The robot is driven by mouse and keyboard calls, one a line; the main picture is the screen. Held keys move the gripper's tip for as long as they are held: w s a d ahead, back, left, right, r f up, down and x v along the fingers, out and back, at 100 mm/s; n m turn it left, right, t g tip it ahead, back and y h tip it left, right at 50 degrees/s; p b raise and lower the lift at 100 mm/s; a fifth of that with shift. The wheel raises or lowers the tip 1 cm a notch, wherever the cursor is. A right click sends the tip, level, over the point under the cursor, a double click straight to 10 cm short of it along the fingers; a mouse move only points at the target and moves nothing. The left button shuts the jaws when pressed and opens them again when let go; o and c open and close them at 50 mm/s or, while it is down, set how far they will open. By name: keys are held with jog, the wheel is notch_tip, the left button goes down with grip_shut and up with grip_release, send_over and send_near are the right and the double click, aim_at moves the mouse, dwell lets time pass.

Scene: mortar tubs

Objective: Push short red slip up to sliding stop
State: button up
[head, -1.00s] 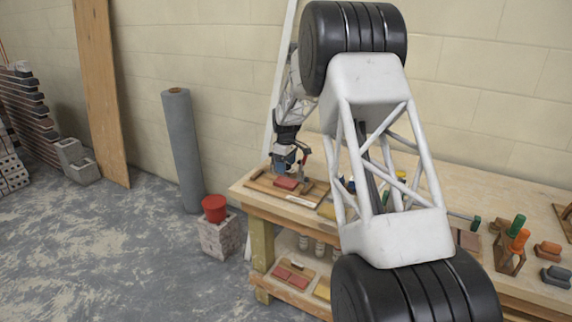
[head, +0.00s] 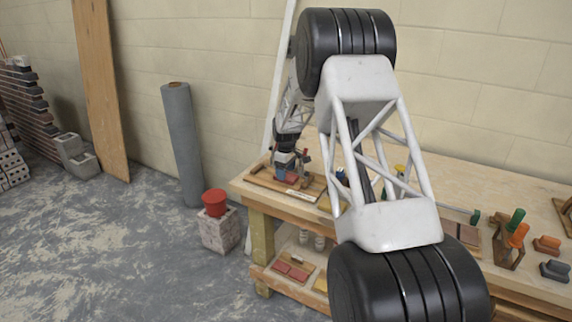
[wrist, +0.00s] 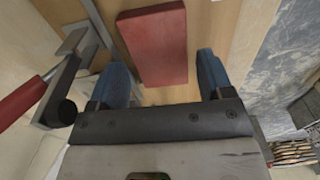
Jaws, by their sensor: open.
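The short red slip (wrist: 155,45) lies flat on a wooden board and fills the upper middle of the wrist view. In the head view the slip (head: 292,178) is small and partly hidden by my gripper (head: 284,173). In the wrist view my gripper (wrist: 161,62) is open, with one blue finger to each side of the slip's near end. A gap shows at the right finger; I cannot tell whether the left one touches. A grey metal piece with a red handle (wrist: 25,100) is at the left; I cannot tell whether it is the sliding stop.
The board lies at the left end of a wooden workbench (head: 470,165). Upright tools in a wooden holder (head: 506,245) stand farther right.

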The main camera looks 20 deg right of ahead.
aim_at(294, 178)
jog(key=shift+f, duration=1)
jog(key=c, duration=0.8)
jog(key=shift+s+d, duration=0.1)
jog(key=shift+d, duration=0.05)
jog(key=shift+s+d, duration=1.1)
jog(key=o, duration=1.1)
